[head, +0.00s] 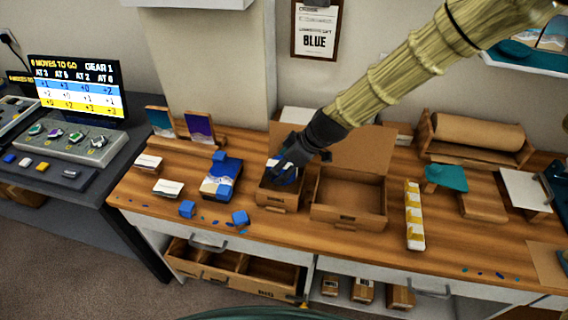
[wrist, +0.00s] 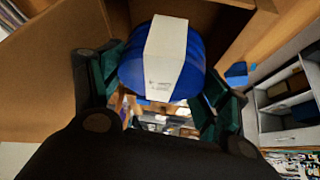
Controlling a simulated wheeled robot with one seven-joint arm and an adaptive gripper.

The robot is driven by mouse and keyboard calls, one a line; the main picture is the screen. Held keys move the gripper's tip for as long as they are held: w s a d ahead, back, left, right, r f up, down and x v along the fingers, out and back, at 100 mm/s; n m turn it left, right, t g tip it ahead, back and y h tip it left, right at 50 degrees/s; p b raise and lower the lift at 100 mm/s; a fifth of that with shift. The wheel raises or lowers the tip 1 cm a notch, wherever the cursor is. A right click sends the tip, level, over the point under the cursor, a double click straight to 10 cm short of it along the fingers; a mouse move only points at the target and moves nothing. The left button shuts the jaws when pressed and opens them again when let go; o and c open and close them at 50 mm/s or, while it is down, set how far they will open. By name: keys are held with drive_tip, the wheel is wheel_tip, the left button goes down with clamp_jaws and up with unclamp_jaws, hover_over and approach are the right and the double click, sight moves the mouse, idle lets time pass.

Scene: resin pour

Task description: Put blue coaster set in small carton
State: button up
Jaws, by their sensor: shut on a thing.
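The blue coaster set (wrist: 160,80), a rounded blue stack with a white paper band, sits between the two fingers of my gripper in the wrist view. My gripper (head: 285,175) is shut on it. In the head view my gripper is at the opening of the small carton (head: 278,198), an open brown box on the wooden bench. The gripper hides most of the coaster set and part of the carton's inside there. I cannot tell whether the set touches the carton floor.
A larger open carton (head: 348,215) stands just right of the small one, its inside empty. Left are a blue-and-white box (head: 221,180) and loose blue cubes (head: 240,217). Right are a yellow-and-white strip (head: 414,215) and a teal piece (head: 446,177). An open drawer (head: 232,272) is below.

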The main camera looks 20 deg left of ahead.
drive_tip(key=shift+f+b, duration=0.4)
drive_tip(key=shift+f, duration=0.25)
drive_tip(key=o, duration=1.2)
drive_tip(key=shift+r+p, duration=0.45)
drive_tip(key=shift+r, duration=0.35)
drive_tip(key=b+v, duration=0.3)
drive_tip(key=v, duration=0.8)
drive_tip(key=shift+d+r, duration=0.25)
